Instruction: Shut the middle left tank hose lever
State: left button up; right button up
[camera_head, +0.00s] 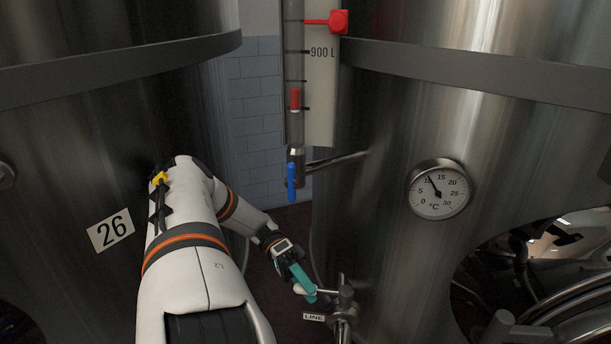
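A metal hose valve (344,297) stands low in front of the right-hand steel tank (390,250). A thin bar, seemingly its lever (326,292), reaches left from it, roughly level. My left gripper (304,288) is at the left end of this bar. Its teal finger slants down across the bar's end. Whether the finger touches the bar or has closed on it cannot be told, as the other finger is not clear. A small "LINE" label (313,317) sits just below. My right gripper is not in view.
A sight gauge with a "900 L" mark (322,52) and a blue lever (291,182) hangs above my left gripper. A dial thermometer (439,189) is on the right-hand tank. A tank numbered 26 (110,229) stands left. The gap between the tanks is narrow.

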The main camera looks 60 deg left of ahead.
pick_arm(q)
jog(key=shift+s, duration=0.1)
jog(key=shift+a, duration=0.45)
jog(key=b+v, duration=0.2)
jog(key=v, duration=0.4)
jog(key=shift+a, duration=0.25)
jog(key=shift+r, duration=0.2)
